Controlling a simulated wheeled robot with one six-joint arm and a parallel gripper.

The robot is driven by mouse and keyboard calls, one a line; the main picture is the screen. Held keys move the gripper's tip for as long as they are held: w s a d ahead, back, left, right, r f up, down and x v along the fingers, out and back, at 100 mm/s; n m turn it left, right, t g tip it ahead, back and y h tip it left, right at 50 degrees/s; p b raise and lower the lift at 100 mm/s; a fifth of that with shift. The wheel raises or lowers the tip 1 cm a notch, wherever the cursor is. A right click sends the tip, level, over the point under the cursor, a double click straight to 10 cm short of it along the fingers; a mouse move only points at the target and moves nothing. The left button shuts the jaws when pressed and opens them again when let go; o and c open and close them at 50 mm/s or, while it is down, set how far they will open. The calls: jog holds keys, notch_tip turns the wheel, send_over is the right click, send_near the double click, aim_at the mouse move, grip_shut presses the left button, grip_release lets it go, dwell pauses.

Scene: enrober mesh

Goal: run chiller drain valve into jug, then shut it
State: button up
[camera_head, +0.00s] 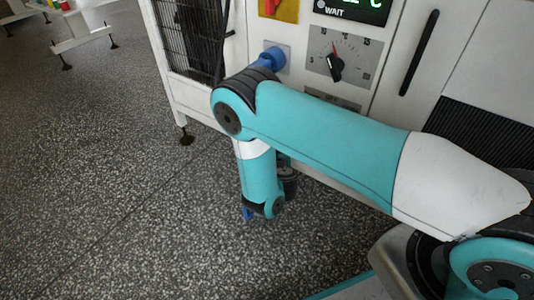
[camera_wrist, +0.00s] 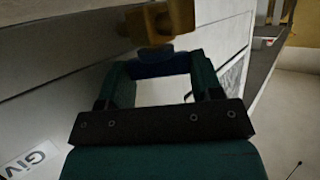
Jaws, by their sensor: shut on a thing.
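In the wrist view, a brass-yellow valve body (camera_wrist: 160,22) juts from the pale machine side at the top. A blue piece (camera_wrist: 158,66), apparently the valve's handle, sits just under it. The two green fingers of my gripper (camera_wrist: 160,70) are closed on this blue piece, one on each side. The handle's full angle is hard to read, and no liquid shows. I cannot make out a jug in either view.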

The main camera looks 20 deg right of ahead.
jog(key=o, duration=0.9)
jog(key=shift+d, duration=0.1)
jog(key=shift+d, duration=0.1)
